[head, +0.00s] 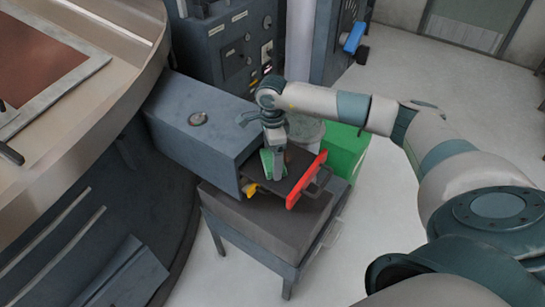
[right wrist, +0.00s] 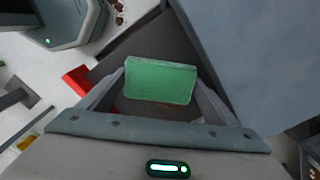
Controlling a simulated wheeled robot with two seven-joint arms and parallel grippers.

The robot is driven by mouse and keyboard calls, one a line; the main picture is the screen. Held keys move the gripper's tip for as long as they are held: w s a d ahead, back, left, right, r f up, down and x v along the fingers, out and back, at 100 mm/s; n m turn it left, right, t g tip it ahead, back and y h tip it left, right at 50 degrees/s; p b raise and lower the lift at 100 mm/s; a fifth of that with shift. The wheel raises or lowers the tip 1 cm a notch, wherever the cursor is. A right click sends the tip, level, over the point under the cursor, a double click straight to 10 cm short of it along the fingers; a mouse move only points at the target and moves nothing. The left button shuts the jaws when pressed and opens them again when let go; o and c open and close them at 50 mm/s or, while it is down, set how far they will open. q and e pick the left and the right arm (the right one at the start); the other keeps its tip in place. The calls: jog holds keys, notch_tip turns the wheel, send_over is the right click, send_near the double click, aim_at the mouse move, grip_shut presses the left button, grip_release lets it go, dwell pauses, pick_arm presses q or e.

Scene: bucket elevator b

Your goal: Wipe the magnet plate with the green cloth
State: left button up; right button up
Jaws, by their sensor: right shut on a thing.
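The green cloth (right wrist: 160,80) is a folded pad held between the fingers of my right gripper (right wrist: 160,92). In the head view the cloth (head: 267,162) shows beside my right gripper (head: 278,172), which points down over a dark plate. This dark plate (head: 300,166), apparently the magnet plate, sticks out of a blue-grey housing and has a red bar along its outer edge. It also shows in the right wrist view (right wrist: 135,45) behind the cloth. I cannot tell whether the cloth touches the plate. My left gripper is not in view.
The blue-grey housing (head: 200,125) stands close left of my gripper. A grey stand (head: 255,222) is below the plate. A yellow part (head: 251,190) sits under it. A green box (head: 345,150) is behind to the right. The floor at right is clear.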

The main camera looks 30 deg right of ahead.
jog(key=shift+f, duration=0.15)
jog(key=shift+d, duration=0.15)
jog(key=shift+w+d+b, duration=0.25)
jog(key=shift+d+b, duration=0.2)
jog(key=shift+b, duration=0.05)
jog(key=shift+w+d+b, duration=0.25)
jog(key=shift+d+b, duration=0.1)
jog(key=shift+d, duration=0.25)
jog(key=shift+w+d+b, duration=0.2)
jog(key=shift+d+b, duration=0.1)
jog(key=shift+d, duration=0.25)
jog(key=shift+d+f, duration=0.1)
jog(key=shift+d, duration=0.35)
